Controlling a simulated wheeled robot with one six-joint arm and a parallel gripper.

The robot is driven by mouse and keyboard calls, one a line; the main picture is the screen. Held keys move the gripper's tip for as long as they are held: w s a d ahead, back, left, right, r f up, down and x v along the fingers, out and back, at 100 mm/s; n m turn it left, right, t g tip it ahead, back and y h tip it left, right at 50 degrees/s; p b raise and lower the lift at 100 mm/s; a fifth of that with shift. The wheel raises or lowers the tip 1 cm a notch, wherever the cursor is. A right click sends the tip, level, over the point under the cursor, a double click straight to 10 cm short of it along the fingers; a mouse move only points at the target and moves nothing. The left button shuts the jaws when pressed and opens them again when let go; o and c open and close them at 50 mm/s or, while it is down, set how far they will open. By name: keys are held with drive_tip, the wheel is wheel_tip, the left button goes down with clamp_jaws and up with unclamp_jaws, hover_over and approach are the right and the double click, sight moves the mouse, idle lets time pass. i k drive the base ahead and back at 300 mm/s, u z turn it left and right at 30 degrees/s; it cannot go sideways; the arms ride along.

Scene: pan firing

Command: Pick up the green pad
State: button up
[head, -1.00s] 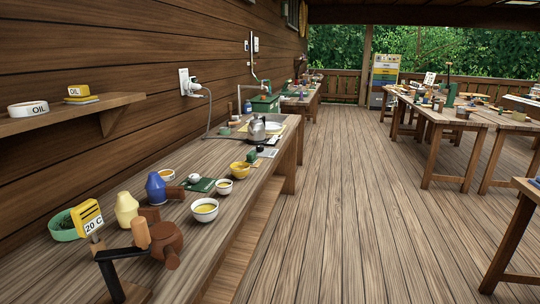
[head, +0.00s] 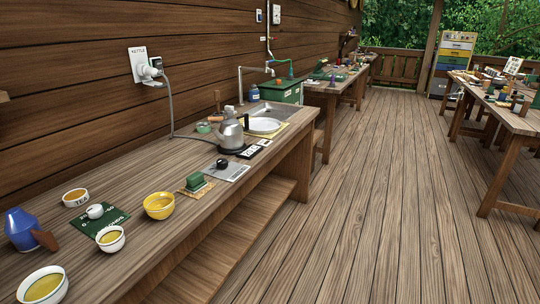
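A small dark green block (head: 195,181), which looks like the green pad, lies on a tan mat (head: 187,192) on the long wooden counter in the head view. It is between a yellow bowl (head: 159,206) and a grey plate with a black knob (head: 224,169). A flat dark green card (head: 113,226) with white lettering also lies on the counter, with a small white round object (head: 95,211) on it. My gripper is not in view.
A kettle (head: 230,135) stands near a white plate and the sink. White bowls (head: 44,288), a TEA dish (head: 76,198) and a blue jug (head: 24,229) are at the left. The wooden floor (head: 345,220) beside the counter is clear.

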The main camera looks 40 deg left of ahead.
sight(196, 181)
drive_tip(key=u, duration=0.35)
drive_tip(key=i, duration=1.35)
drive_tip(key=u, duration=1.7)
drive_tip(key=i, duration=1.1)
drive_tip(key=u, duration=0.9)
